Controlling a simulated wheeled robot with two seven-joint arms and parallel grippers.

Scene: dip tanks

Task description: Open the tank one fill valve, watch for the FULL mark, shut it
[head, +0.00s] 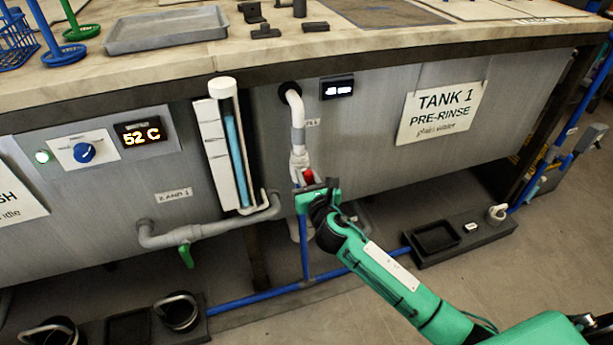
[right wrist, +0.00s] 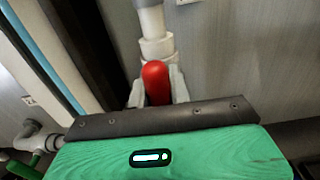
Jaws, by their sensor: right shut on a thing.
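My right gripper (head: 304,180) is at the handle. In the right wrist view the red handle (right wrist: 156,82) stands upright between the pale fingers of my right gripper (right wrist: 157,92), which is shut on it. The TANK 1 PRE-RINSE sign (head: 441,112) hangs on the tank. My left gripper is out of view.
A green-handled drain valve (head: 186,255) sits on a grey pipe (head: 215,229) at left. A blue rail (head: 265,298) runs low across the front. A black floor tray (head: 462,240) stands at right. A small display (head: 338,88) is lit but unreadable.

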